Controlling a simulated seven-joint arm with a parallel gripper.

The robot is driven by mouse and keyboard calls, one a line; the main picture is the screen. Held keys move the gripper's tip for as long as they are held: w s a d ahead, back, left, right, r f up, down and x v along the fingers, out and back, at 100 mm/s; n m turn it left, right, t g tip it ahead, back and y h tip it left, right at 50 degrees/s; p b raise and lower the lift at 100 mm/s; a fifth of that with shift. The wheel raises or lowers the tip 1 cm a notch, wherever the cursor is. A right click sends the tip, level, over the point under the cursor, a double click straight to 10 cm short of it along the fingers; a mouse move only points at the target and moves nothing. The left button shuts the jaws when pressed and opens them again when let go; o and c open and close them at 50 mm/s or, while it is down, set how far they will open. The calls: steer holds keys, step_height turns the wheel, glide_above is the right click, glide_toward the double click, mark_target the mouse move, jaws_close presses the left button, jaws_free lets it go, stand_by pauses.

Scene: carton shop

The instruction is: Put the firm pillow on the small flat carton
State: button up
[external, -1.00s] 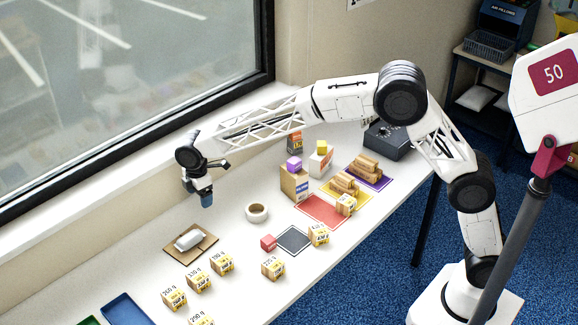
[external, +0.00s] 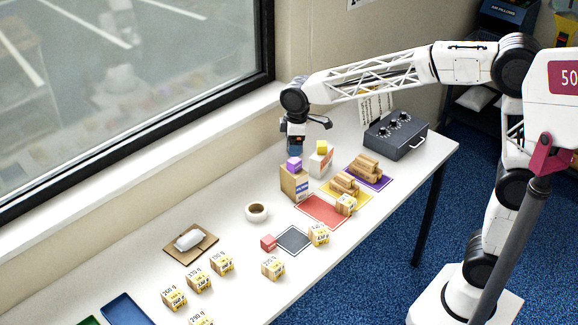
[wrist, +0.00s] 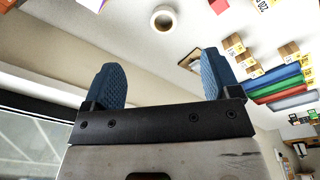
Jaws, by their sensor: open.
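A white pillow (external: 190,239) lies on a small flat brown carton (external: 207,253) on the table below the window. The carton's rim shows around the pillow. In the wrist view the flat carton (wrist: 186,62) is partly hidden behind a finger. My gripper (external: 294,149) is away to the right and farther back, above the brown box with the purple cube on it. The wrist view shows my gripper (wrist: 160,72) open, with blue finger pads wide apart and nothing between them.
A tape roll (external: 257,212) stands between the carton and the tall boxes. Several labelled cubes (external: 222,262) line the table front. A brown box (external: 293,184), a white-orange box (external: 321,160) and a dark control box (external: 396,135) stand near the arm. Blue tray (external: 126,308) is front left.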

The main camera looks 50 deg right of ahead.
steer(key=s+d+r+m, duration=0.2)
steer(key=s+d+m, duration=0.3)
steer(key=s+d, duration=1.2)
steer(key=s+d+f+m, duration=0.2)
steer(key=s+f, duration=0.1)
steer(key=s, duration=0.6)
steer(key=s+d+f+m+t, duration=0.1)
steer(key=s+d+f+m, duration=0.2)
steer(key=s, duration=0.7)
steer(key=shift+d, duration=0.2)
